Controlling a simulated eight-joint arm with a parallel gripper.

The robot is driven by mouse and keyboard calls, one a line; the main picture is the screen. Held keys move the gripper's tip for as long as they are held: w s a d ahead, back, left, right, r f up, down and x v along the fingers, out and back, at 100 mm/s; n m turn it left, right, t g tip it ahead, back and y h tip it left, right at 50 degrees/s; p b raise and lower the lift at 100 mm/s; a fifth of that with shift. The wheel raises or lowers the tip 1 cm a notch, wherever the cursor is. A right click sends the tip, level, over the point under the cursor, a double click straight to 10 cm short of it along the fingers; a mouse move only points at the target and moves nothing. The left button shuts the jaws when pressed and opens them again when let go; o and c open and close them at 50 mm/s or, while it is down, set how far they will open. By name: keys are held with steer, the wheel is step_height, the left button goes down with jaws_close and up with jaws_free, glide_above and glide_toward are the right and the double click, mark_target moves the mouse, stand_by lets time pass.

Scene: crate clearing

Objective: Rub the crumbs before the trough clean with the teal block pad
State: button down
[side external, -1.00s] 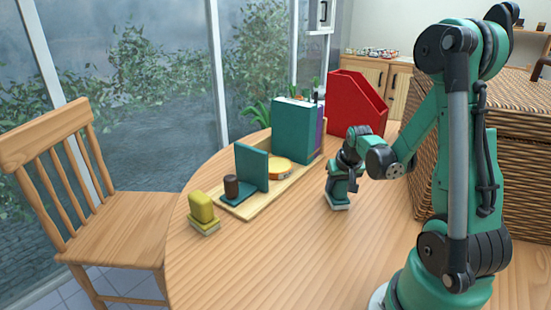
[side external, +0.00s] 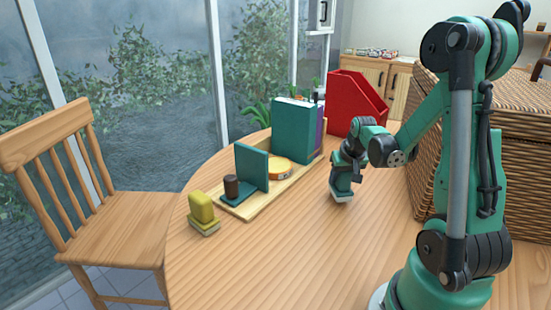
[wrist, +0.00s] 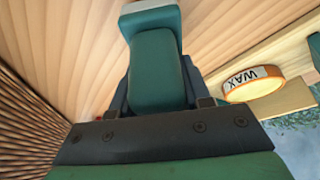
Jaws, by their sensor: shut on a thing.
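My gripper (side external: 345,172) is shut on the teal block pad (side external: 341,187), to the right of the wooden trough (side external: 252,208). The pad is upright with its pale base down at the table; I cannot tell whether it touches. In the wrist view the pad (wrist: 156,68) sits between the fingers, its pale base (wrist: 150,18) at the top edge. The trough holds a teal bookend (side external: 252,167), a dark brown cylinder (side external: 231,187), a round wax tin (side external: 280,168) and a large teal book (side external: 292,130). I cannot make out crumbs in either view.
A yellow block pad (side external: 202,210) stands on the table beyond the trough's left end. A red file holder (side external: 355,105) stands at the back. A wicker basket (side external: 425,150) is at the right, behind my arm. The table's front (side external: 270,260) is clear.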

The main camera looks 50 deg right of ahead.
steer(key=shift+d+f, duration=0.1)
steer(key=shift+d, duration=1.45)
steer(key=shift+f, duration=0.55)
steer(key=shift+d+r, duration=0.1)
steer(key=shift+d, duration=0.35)
steer(key=shift+a, duration=0.1)
steer(key=shift+a, duration=0.85)
steer(key=shift+f, duration=0.2)
